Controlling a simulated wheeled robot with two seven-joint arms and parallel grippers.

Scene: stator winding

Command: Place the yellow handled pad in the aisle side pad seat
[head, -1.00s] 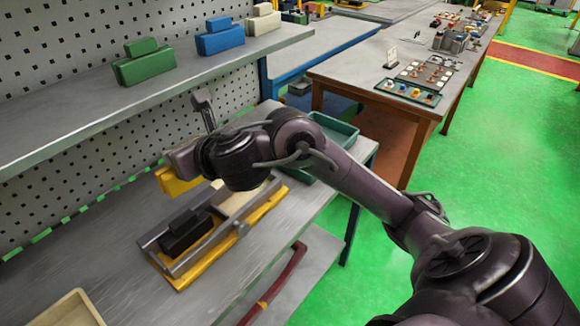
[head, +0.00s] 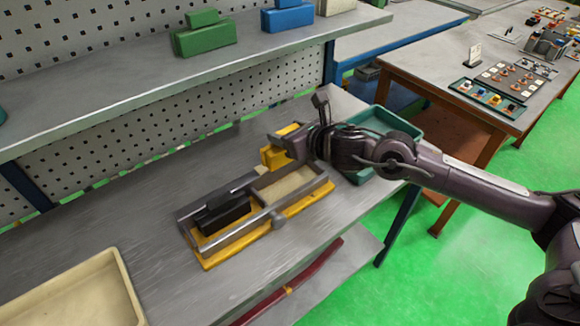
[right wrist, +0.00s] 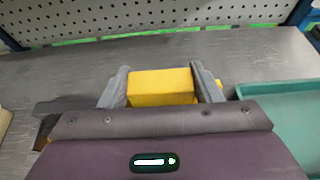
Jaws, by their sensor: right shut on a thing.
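The yellow handled pad (head: 275,155) is a yellow block held between the fingers of my right gripper (head: 287,143). In the right wrist view, the pad (right wrist: 162,87) sits between both fingers of that gripper (right wrist: 163,84). The pad is behind the right half of a yellow-based fixture (head: 210,262) with grey rails, apart from its seats as far as I can tell. A black pad (head: 222,212) sits in the fixture's left compartment. The right compartment (head: 290,187) shows a beige surface; I cannot tell whether that is a pad or its floor. My left gripper is out of view.
A green tray (head: 405,122) stands right of the fixture, partly behind my right arm. A cream tray (head: 128,275) is at the front left. Above, a shelf (head: 130,105) carries a green pad (head: 207,38) and a blue pad (head: 287,17). Bench surface left of the fixture is clear.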

